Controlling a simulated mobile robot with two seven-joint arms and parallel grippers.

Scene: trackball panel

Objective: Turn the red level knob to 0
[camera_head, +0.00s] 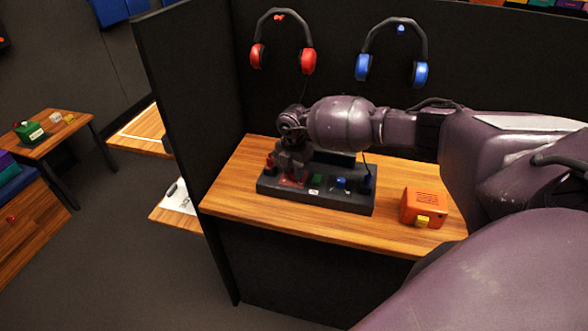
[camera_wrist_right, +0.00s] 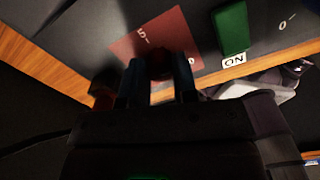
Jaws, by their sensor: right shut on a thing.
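The dark control panel (camera_head: 335,200) lies on the wooden desk. On it is a red plate (camera_head: 291,181), which also shows in the right wrist view (camera_wrist_right: 140,42) with a "5" mark and a partly covered mark at its right. The red level knob (camera_wrist_right: 158,64) is dark and shadowed between the fingers of my right gripper (camera_wrist_right: 158,82). The fingers are shut on it, one on each side. In the head view my right gripper (camera_head: 290,165) points down over the red plate and hides the knob. The knob's pointer cannot be made out. My left gripper is out of view.
A green switch (camera_wrist_right: 231,30) with an "ON" label is close beside the red plate. A blue knob (camera_head: 341,183) is farther right on the panel. An orange box (camera_head: 423,207) stands right of the panel. Red (camera_head: 283,45) and blue headphones (camera_head: 392,50) hang behind.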

